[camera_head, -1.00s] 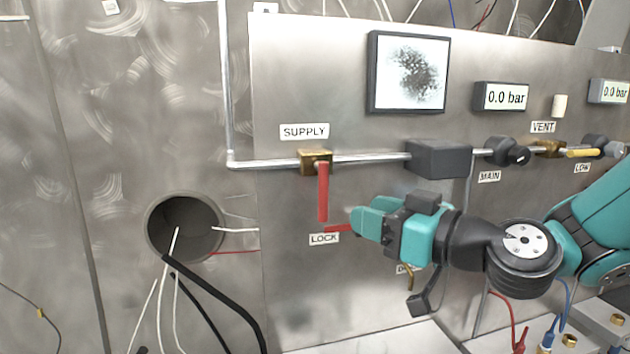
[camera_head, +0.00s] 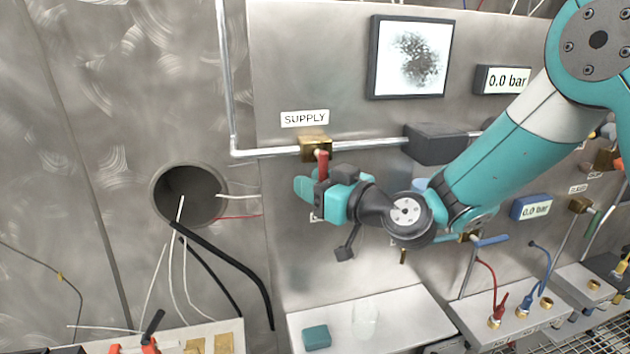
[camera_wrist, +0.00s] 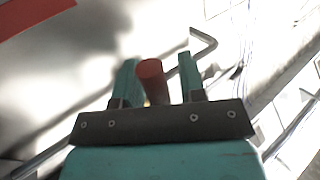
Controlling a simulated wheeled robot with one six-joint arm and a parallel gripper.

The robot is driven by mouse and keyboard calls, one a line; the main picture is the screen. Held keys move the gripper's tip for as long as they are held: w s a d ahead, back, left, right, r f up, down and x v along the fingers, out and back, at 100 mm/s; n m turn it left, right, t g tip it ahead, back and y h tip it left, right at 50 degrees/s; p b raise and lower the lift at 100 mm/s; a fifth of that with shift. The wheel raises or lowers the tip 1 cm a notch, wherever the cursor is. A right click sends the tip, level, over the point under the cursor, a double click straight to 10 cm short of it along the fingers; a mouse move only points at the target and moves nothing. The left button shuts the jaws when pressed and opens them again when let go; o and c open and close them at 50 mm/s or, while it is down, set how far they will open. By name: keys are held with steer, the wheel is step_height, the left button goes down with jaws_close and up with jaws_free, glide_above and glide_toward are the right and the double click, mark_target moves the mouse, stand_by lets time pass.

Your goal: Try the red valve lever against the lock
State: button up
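The red valve lever (camera_head: 321,164) hangs down from the brass valve (camera_head: 315,147) under the SUPPLY label. My gripper (camera_head: 320,186) is at its lower part, one teal finger to each side. In the wrist view the round red lever end (camera_wrist: 152,80) stands between the two fingers (camera_wrist: 157,78). A gap shows on its right; on its left it is close to the finger, and I cannot tell whether they touch. The gripper looks open around the lever. The lock and LOCK label are mostly hidden behind my gripper in the head view.
The supply pipe (camera_head: 370,144) runs right to a dark box (camera_head: 436,144). A round hole (camera_head: 187,195) with cables is at left. A ledge (camera_head: 400,310) with a teal block (camera_head: 316,337) lies below. My arm crosses the panel's right side.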

jaws_close()
steer(key=n+h+b, duration=0.1)
steer(key=b, duration=0.1)
steer(key=shift+w+d+b, duration=0.1)
steer(key=shift+d+b, duration=0.2)
steer(key=shift+d, duration=0.05)
steer(key=shift+o, duration=1)
jaws_free()
steer(key=shift+d, duration=0.15)
